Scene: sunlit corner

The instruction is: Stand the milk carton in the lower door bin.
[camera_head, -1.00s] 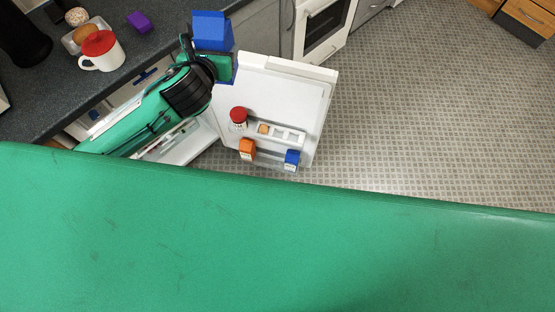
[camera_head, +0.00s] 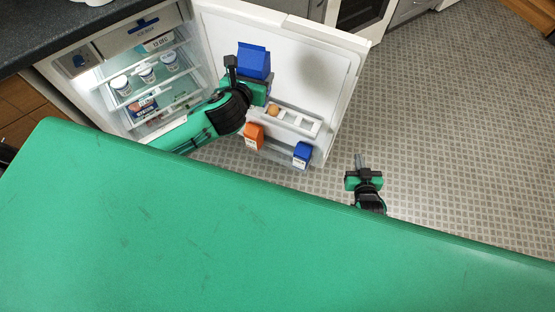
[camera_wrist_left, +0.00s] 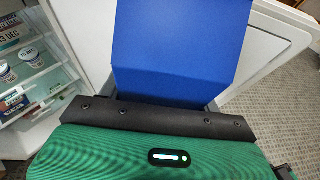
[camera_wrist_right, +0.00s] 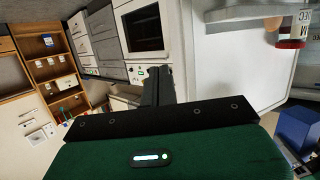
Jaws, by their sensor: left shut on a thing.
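The milk carton (camera_head: 254,60) is blue with a gabled top. My left gripper (camera_head: 243,80) is shut on it and holds it roughly upright in front of the open fridge door, above the door's shelves. In the left wrist view the carton (camera_wrist_left: 180,50) fills the space beyond the gripper. The lower door bin (camera_head: 275,155) holds an orange carton (camera_head: 254,135) at its left and another blue carton (camera_head: 302,153) at its right, with space between them. My right gripper (camera_head: 360,162) is shut and empty, right of the door over the floor.
An egg rack (camera_head: 300,122) with one egg (camera_head: 272,110) is above the lower bin. The fridge interior holds several tubs (camera_head: 121,84). Open floor (camera_head: 450,130) lies to the right.

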